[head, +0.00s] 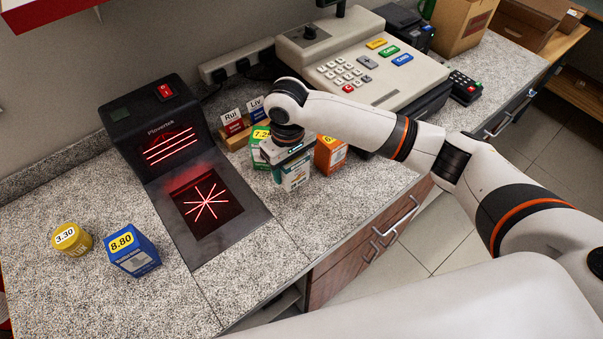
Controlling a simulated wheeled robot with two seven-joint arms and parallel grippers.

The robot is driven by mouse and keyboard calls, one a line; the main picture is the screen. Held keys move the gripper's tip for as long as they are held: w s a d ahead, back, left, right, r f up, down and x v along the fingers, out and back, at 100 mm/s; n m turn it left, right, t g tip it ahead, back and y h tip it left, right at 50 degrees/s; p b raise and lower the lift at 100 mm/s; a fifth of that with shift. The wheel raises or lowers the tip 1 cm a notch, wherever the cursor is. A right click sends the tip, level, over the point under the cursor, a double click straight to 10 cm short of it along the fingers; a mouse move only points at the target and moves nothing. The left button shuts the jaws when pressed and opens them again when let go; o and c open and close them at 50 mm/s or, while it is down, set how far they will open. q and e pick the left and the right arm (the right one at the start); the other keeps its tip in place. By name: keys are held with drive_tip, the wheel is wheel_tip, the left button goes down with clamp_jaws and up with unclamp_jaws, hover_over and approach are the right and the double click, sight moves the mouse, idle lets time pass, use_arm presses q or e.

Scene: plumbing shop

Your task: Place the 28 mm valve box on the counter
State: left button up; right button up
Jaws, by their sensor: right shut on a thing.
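My right gripper (289,154) points down over the counter (330,212), right of the scanner, and is shut on a white and teal-green box (293,177). The print on this box is too small to read, so I cannot tell if it is the 28 mm valve box. I cannot tell whether its base touches the counter. A green box with a yellow price tag (260,138) stands just behind it, partly hidden by the gripper. An orange box (330,154) stands close on its right. My left gripper is not in view.
A black scanner with a red-lit glass plate (205,202) lies left of the held box. A blue box tagged 8.80 (133,252) and a yellow tin tagged 3.30 (72,240) stand at left. A cash register (360,62) is behind my arm. The counter's front strip is clear.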

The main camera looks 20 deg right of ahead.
sight(291, 180)
drive_tip(key=shift+d+f, duration=0.1)
drive_tip(key=shift+f, duration=0.8)
wheel_tip(291, 180, down, 3)
drive_tip(key=shift+f+p, duration=0.1)
drive_tip(key=shift+p, duration=0.35)
drive_tip(key=shift+w+f, duration=0.1)
drive_tip(key=shift+f, duration=0.15)
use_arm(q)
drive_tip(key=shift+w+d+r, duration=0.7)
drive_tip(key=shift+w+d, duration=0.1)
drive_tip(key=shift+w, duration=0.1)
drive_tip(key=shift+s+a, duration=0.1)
use_arm(e)
drive_tip(key=shift+f, duration=0.1)
drive_tip(key=o, duration=1.3)
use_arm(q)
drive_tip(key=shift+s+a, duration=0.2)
